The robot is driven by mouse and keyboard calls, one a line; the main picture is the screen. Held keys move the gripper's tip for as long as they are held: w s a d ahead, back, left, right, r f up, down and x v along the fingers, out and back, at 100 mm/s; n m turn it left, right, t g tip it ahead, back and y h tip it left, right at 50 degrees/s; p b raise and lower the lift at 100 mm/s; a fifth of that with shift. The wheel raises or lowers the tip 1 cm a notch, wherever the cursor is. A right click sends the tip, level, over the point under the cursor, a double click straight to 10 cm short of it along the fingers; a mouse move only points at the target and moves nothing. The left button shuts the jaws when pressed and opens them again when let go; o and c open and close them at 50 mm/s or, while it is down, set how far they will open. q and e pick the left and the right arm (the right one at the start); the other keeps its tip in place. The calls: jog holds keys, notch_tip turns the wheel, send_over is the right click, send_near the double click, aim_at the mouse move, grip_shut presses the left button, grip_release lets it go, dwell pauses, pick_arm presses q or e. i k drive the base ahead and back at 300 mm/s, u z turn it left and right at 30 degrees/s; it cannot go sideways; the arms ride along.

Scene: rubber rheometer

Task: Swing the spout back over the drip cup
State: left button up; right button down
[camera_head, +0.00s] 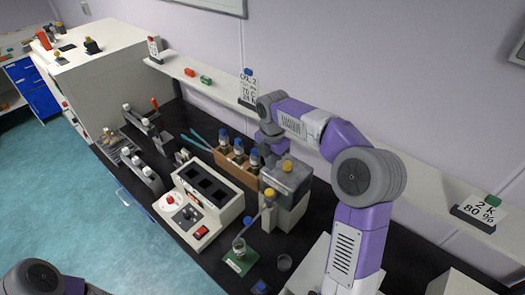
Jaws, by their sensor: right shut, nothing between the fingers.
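A grey metal dispenser (286,180) stands on the black bench with a yellow-knobbed spout (257,212) reaching down to the lower left. The spout's end is over or close to a small glass vessel (239,246) on a green pad (236,262). A small clear cup (284,262), apparently the drip cup, stands to the right of the pad, apart from the spout's end. My right gripper (270,142) is above and behind the dispenser, partly hidden by its own wrist. It is shut and empty, apart from the spout. My left gripper is out of view.
A wooden rack (222,166) of blue-capped bottles stands left of the dispenser. A white instrument (188,212) with a red switch is to its left. A wall shelf (418,188) runs behind my right arm. A blue-capped item (260,287) is at the bench's front.

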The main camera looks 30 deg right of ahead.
aim_at(248, 221)
jog(key=k, duration=1.5)
